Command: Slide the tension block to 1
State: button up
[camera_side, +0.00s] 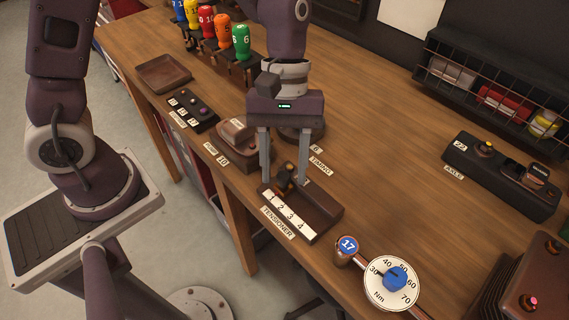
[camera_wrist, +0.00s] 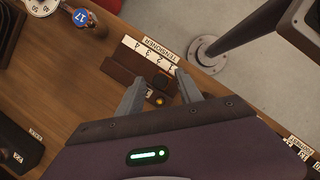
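The tensioner (camera_side: 328,213) is a dark brown track with a white scale strip (camera_side: 290,215) numbered 1 to 4. It also shows in the wrist view (camera_wrist: 122,73). The dark tension block (camera_wrist: 160,81) sits at the 1 end of the track, roughly beside the 1; the exact alignment is hard to tell. A brass-coloured knob (camera_wrist: 158,101) shows next to it. In the side view the block (camera_side: 287,181) is partly hidden in shadow. My gripper (camera_side: 284,183) points down over it, fingers apart on either side, with visible gaps in the wrist view (camera_wrist: 160,100).
A torque dial (camera_side: 378,294) with a blue knob and a 17 socket (camera_side: 346,247) stand near the tensioner's 4 end. The axle unit (camera_side: 500,175) is at right. Bare table lies between.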

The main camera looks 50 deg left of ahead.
aim_at(285, 169)
jog(key=v, duration=0.7)
jog(key=s+a+r+m+t+y, duration=0.3)
jog(key=s+a+r+m+t, duration=0.5)
jog(key=s+a, duration=0.3)
jog(key=shift+s+a+r+m+t, duration=0.3)
jog(key=shift+s+r+m+t, duration=0.15)
jog(key=shift+s, duration=0.25)
